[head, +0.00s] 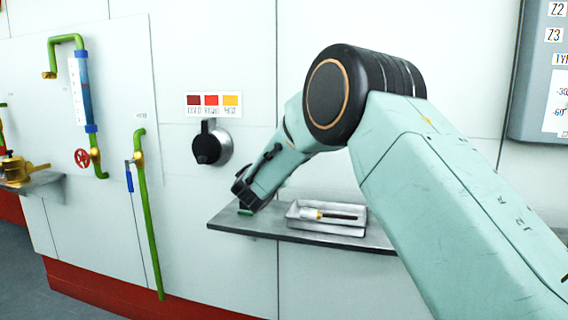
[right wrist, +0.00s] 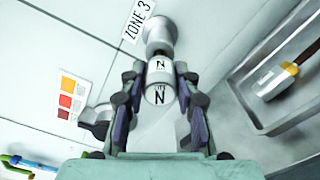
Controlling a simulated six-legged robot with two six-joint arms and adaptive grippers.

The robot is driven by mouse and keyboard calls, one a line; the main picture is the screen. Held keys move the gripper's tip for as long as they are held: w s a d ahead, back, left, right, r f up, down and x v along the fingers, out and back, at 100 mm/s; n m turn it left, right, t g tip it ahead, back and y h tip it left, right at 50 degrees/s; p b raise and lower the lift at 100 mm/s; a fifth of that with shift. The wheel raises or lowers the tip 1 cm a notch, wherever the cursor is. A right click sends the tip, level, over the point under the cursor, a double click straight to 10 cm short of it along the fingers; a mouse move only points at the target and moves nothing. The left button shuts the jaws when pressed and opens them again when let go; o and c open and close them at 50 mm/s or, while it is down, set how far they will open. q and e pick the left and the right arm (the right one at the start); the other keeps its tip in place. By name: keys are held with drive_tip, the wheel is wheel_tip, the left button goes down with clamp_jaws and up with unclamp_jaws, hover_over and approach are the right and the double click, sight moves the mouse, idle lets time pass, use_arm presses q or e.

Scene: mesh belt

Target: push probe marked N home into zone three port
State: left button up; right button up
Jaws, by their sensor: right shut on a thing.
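In the right wrist view the probe marked N (right wrist: 159,88) is a white cylinder with a black N on its side and another on its near end. My right gripper (right wrist: 159,80) is shut on it, one dark finger along each side. The probe's far end lines up with a round silver port fitting (right wrist: 160,34) on the wall beside the "ZONE 3" label (right wrist: 138,20). I cannot tell how deep it sits. In the head view my right gripper (head: 243,195) is low by the wall, and the probe and port are hidden there. My left gripper is not in view.
A grey shelf (head: 265,230) lies just below my right gripper. On it a metal tray (head: 295,222) holds a white and dark tool with a yellow band (head: 312,214). A black knob (head: 207,148) sits under colour swatches (head: 213,103). Green pipes (head: 148,215) stand at left.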

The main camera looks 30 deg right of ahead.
drive_tip(key=shift+x, duration=0.9)
drive_tip(key=o, duration=1.2)
drive_tip(key=shift+c, duration=0.2)
drive_tip(key=v, duration=1.2)
